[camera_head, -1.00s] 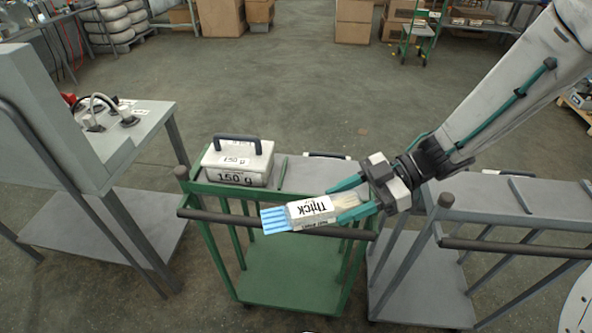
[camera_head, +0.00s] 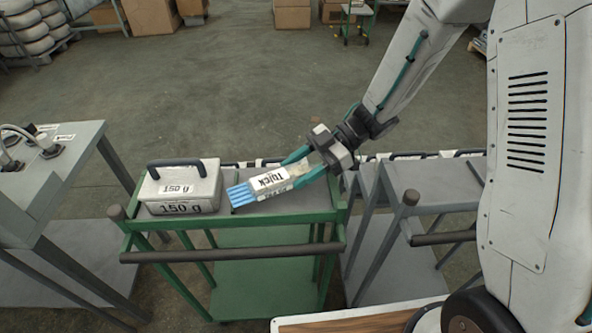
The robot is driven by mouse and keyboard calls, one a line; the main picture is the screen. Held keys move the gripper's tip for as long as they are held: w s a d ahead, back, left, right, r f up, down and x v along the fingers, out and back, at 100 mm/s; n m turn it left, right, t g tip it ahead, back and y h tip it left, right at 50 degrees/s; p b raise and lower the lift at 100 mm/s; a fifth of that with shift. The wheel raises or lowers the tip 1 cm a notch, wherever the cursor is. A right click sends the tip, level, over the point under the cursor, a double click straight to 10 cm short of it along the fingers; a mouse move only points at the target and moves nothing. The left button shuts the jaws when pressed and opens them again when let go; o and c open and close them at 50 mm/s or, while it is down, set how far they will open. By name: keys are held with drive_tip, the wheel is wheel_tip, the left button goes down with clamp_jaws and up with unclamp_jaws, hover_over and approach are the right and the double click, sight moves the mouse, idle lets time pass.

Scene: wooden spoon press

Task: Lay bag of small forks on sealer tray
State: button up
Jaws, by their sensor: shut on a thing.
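My gripper (camera_head: 304,166) has green fingers and is shut on a bag of small forks (camera_head: 268,182). The bag has a white label with dark lettering, and blue fork ends stick out to its left. The gripper holds it over the right part of the green cart's grey top (camera_head: 258,235); whether it touches the top, I cannot tell. At the left, a grey machine table (camera_head: 75,150) with cables shows only in part. I cannot tell from this view which surface is the sealer tray.
A white case (camera_head: 181,188) marked 150 g, with a dark handle, sits on the left of the green cart. A grey cart (camera_head: 408,235) stands to the right. Open floor (camera_head: 240,80) lies behind.

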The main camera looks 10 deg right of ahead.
drive_tip(key=shift+f, duration=0.55)
drive_tip(key=shift+f, duration=0.15)
drive_tip(key=o, duration=0.9)
drive_tip(key=shift+o, duration=0.2)
